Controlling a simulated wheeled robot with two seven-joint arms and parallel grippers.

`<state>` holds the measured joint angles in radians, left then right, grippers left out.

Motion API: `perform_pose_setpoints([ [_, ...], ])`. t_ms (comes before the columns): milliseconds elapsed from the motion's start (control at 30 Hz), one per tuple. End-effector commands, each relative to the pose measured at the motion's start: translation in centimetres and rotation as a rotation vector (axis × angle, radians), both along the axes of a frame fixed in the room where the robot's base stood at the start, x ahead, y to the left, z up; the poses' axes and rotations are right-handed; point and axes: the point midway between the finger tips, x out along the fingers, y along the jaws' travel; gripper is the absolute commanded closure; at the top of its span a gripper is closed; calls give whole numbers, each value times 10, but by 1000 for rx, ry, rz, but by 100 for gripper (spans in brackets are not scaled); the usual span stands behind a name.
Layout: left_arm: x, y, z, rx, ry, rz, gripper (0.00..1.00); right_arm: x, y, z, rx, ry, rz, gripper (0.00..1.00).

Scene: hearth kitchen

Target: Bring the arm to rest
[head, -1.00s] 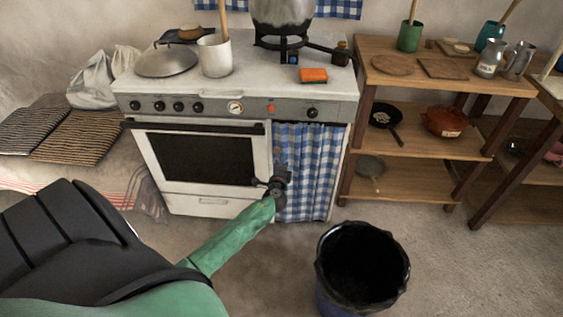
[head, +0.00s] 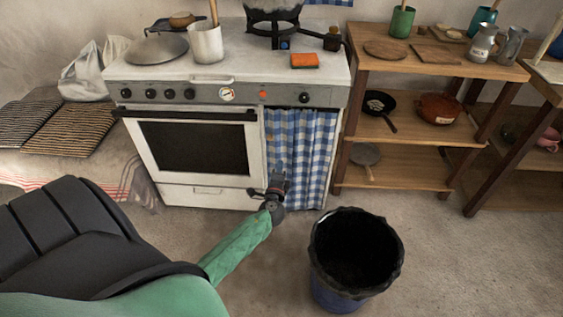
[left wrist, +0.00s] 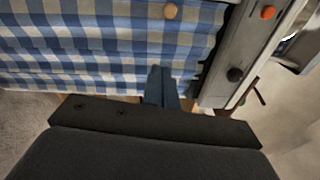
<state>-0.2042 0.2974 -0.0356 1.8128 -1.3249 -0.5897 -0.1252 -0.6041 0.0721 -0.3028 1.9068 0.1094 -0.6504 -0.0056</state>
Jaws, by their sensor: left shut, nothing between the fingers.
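My left arm, in a green sleeve, comes in from the lower left of the head view. Its gripper (head: 277,186) is in front of the lower part of the stove, by the blue checked curtain (head: 299,145). In the left wrist view its fingers (left wrist: 161,88) are together with nothing between them, and the curtain (left wrist: 110,45) hangs close beyond them. I cannot tell whether the fingertips touch the cloth. My right gripper is not in view.
The stove (head: 190,92) stands ahead, with an orange sponge (head: 304,61) on top. A black-lined bin (head: 355,250) stands on the floor right of my left arm. Wooden shelves (head: 420,165) with pans stand at the right. Bare floor lies around the bin.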

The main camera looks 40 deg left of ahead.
Motion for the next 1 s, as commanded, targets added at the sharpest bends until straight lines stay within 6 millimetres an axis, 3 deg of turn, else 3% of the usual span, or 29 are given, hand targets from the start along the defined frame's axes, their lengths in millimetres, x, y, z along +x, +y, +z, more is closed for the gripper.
perform_pose_setpoints([
  [367, -5, 1, 1, -10, -7, 18, 100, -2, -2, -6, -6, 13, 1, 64],
  [633, -27, 29, -7, -196, -21, 221, 100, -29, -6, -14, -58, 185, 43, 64],
  [833, -50, 23, -5, -488, -15, 384, 100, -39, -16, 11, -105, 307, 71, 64],
  [1000, -79, -22, -5, -797, 69, 493, 100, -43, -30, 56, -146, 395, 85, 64],
])
